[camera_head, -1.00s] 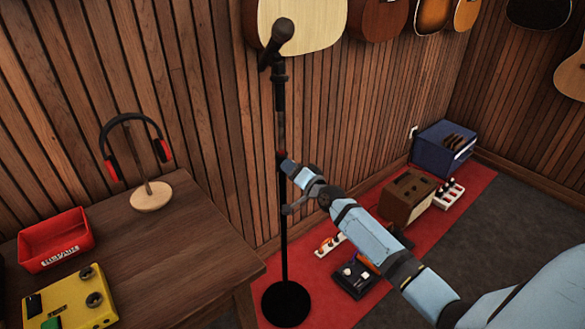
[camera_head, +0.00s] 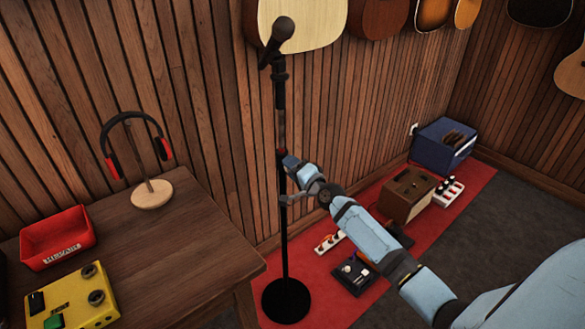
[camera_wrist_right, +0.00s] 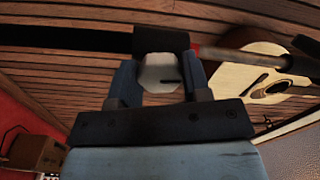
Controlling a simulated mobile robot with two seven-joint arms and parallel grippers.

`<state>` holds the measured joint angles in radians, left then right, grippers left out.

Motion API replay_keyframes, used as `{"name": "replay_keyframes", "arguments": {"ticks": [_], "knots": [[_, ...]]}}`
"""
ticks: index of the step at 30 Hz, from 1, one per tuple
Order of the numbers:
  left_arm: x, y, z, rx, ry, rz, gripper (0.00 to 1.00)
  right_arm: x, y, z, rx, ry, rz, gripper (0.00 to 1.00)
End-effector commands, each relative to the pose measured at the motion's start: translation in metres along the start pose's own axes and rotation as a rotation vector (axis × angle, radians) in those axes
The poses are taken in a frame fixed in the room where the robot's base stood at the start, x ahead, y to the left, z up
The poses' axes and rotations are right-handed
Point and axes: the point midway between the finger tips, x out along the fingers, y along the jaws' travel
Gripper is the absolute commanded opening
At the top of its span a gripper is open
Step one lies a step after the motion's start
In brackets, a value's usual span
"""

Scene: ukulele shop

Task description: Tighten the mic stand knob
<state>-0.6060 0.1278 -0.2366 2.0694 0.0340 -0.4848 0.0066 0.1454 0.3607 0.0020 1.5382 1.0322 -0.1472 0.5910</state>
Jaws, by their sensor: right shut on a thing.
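The black mic stand (camera_head: 284,240) stands upright on its round base, with a microphone (camera_head: 281,34) at the top. In the head view my right gripper (camera_head: 289,165) is at the stand's middle, just below a red band on the pole, and hides the knob. In the right wrist view the pale round knob (camera_wrist_right: 159,70), marked with a short dark line, sits against the stand's dark collar (camera_wrist_right: 162,40). The two blue fingers of my right gripper (camera_wrist_right: 160,82) are shut on its sides. My left gripper is not in view.
A wooden table (camera_head: 170,260) at the left carries headphones on a stand (camera_head: 152,193), a red tray (camera_head: 57,251) and a yellow pedal (camera_head: 72,300). Pedals (camera_head: 354,276) and a brown amplifier (camera_head: 407,194) are on the red carpet. Guitars hang on the wall behind.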

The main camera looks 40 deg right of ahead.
Motion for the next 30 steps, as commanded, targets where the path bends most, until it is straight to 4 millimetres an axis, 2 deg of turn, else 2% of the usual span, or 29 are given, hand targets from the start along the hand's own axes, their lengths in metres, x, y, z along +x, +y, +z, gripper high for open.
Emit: {"name": "replay_keyframes", "arguments": {"ticks": [4, 5, 7, 8, 16, 20, 23, 30], "knots": [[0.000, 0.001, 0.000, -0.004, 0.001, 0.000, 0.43, 0.000, 0.001, 0.001, 0.000, -0.001, 0.001, 0.20], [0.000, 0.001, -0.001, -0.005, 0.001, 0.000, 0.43, 0.000, 0.001, 0.001, 0.000, -0.001, 0.001, 0.51], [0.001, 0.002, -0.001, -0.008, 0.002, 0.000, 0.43, 0.000, 0.001, 0.001, -0.001, -0.001, 0.001, 0.67], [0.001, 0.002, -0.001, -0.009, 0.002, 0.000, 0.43, 0.000, 0.001, 0.001, -0.001, -0.001, 0.001, 0.69], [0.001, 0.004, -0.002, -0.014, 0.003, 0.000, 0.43, -0.001, 0.000, 0.000, -0.001, -0.001, 0.001, 0.69], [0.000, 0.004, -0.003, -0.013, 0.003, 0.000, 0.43, -0.011, 0.000, 0.000, -0.001, -0.001, 0.001, 0.69], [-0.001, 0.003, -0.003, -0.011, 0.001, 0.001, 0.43, -0.029, 0.000, 0.000, -0.001, -0.001, 0.002, 0.69], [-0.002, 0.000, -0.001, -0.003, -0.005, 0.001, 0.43, -0.085, 0.001, 0.001, -0.002, -0.002, 0.003, 0.69]]}}
